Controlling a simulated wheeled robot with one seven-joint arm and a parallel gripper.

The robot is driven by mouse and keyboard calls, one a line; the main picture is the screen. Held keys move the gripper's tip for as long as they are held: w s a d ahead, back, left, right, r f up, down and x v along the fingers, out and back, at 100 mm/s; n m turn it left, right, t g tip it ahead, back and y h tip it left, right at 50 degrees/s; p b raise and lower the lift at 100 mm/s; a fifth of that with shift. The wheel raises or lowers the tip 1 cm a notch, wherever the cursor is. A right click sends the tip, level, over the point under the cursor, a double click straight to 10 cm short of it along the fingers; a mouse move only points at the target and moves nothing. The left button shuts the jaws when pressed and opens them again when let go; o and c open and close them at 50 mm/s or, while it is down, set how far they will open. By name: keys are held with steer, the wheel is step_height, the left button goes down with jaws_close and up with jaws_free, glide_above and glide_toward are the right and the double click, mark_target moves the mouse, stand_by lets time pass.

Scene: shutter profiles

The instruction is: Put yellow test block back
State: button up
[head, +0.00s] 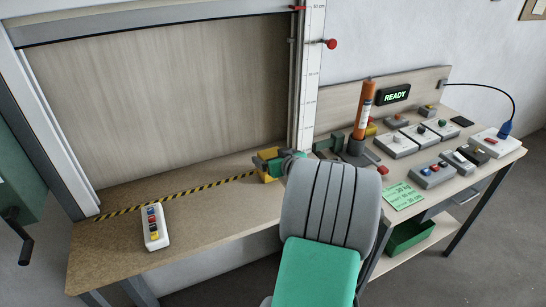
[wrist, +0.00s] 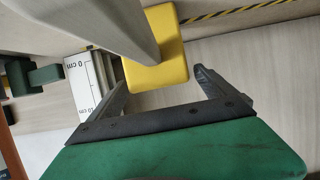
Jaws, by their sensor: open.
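The yellow test block (head: 267,176) is at the right end of the striped tape, near the foot of the shutter's right guide. In the wrist view the yellow block (wrist: 170,73) fills much of the gap between my gripper's fingertips (wrist: 160,80). The fingers are spread, with a visible space beside the right one; I cannot tell whether the left one touches the block. A grey tapered part (wrist: 105,25) covers part of the block there. In the head view my green gripper (head: 280,160) is at the block, and its fingers are hard to make out.
The shutter (head: 160,95) is raised over the bench (head: 125,235), with striped tape (head: 180,195) below it. A button box (head: 155,227) lies at left. An orange cylinder (head: 364,105) stands at right, before several grey boxes and a READY sign (head: 395,96). A scale (wrist: 88,85) stands beside the left finger.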

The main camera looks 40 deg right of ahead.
steer(key=b+v, duration=0.2)
steer(key=v, duration=0.9)
steer(key=shift+d, duration=0.1)
steer(key=shift+s+a+r, duration=0.25)
steer(key=shift+s+r, duration=0.05)
steer(key=shift+s, duration=0.15)
steer(key=w+a+f+n+g+y, duration=0.1)
steer(key=a, duration=0.5)
steer(key=w+a+f+n+g+y, duration=0.1)
steer(key=a+f+g, duration=0.1)
steer(key=a, duration=0.5)
steer(key=w+a+f+g+y, duration=0.1)
steer(key=w+a+y, duration=0.1)
steer(key=a, duration=0.4)
steer(key=shift+a+f+n+g, duration=0.35)
steer(key=shift+a+n+g, duration=0.05)
steer(key=s+a+f+g, duration=0.1)
steer(key=s+a+g, duration=0.3)
steer(key=s+a, duration=0.6)
steer(key=a, duration=0.3)
steer(key=shift+s+f+n+g, duration=0.2)
steer(key=shift+f+n+g, duration=0.1)
steer(key=shift+g, duration=0.1)
